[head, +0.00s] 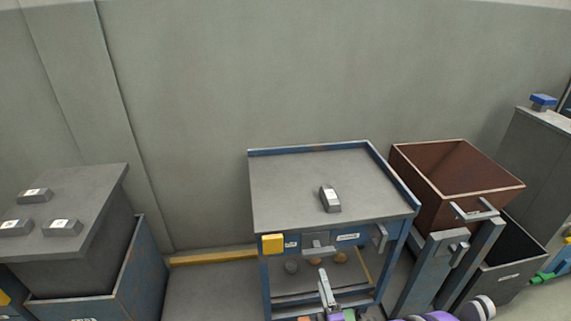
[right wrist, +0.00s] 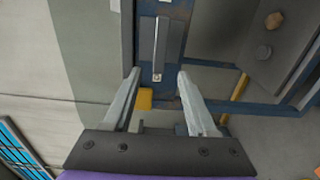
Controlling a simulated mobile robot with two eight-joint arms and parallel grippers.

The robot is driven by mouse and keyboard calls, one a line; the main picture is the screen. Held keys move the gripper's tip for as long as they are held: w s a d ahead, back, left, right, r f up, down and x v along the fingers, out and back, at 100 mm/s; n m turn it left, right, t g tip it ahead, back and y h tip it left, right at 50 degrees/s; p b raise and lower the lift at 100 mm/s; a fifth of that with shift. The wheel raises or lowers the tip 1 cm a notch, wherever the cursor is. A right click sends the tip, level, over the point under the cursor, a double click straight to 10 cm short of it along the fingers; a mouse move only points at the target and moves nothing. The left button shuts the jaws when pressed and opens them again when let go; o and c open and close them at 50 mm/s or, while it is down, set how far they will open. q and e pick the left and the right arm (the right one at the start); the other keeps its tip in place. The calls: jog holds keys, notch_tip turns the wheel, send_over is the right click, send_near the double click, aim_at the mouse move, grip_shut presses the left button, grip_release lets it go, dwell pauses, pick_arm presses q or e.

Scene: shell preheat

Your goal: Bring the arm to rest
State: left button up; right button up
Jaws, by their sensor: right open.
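My right gripper (right wrist: 158,73) is open, with its two grey fingers spread apart in the right wrist view. In the head view, a finger of it shows in front of the blue-framed table (head: 290,190), at the bottom of the picture. A grey bar handle (right wrist: 161,50) on a blue front appears between the fingertips in the wrist view. I cannot tell how far beyond the tips it is, and nothing is seen gripped. The same front shows a handle (head: 318,250) in the head view. My left gripper is not in view.
A grey block (head: 330,199) lies on the tabletop. A yellow square (head: 272,243) sits on the table's front left. A brown bin (head: 455,180) stands at right, above a dark bin. A grey stand (head: 80,205) with several blocks is at left. Floor is free between.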

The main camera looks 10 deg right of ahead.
jog(key=s+d+r+m+g, duration=0.1)
jog(key=s+d+m+g, duration=0.1)
jog(key=s+m+g, duration=1.85)
pick_arm(q)
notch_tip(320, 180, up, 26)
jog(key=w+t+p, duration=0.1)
jog(key=p, duration=2.2)
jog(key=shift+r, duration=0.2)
pick_arm(e)
jog(key=s+r+n+t, duration=0.2)
jog(key=r+t, duration=0.6)
jog(key=r, duration=1.8)
jog(key=shift+s+a+r+h, duration=0.25)
jog(key=shift+s+h, duration=0.05)
jog(key=shift+s, duration=0.65)
